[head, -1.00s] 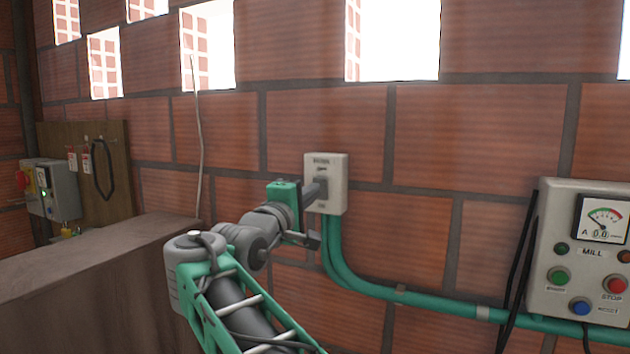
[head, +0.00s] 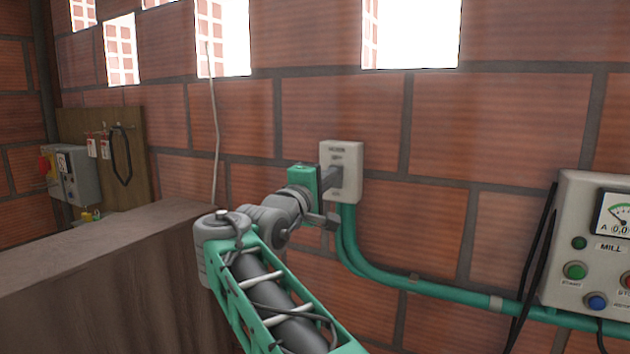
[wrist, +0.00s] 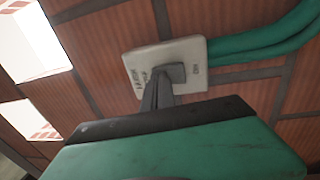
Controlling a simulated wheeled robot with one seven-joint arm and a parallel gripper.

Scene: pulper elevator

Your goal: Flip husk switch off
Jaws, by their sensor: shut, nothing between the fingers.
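The husk switch (head: 349,158) is a pale box on the brick wall, with small dark lettering on its face and green conduits leaving its lower end. My gripper (head: 337,176) is shut and empty, with its fingertips at the middle of the switch face. In the wrist view the switch plate (wrist: 143,66) shows tilted, and my shut gripper (wrist: 168,76) reaches its grey centre part. The fingers overlap the lever area, so I cannot tell the lever's position or whether they touch it.
A grey mill control box (head: 577,240) with a gauge and buttons is on the wall at right. Green conduit (head: 440,287) runs along the wall towards it. A low ledge (head: 130,240) and a board (head: 140,160) with a grey box (head: 80,177) are at left.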

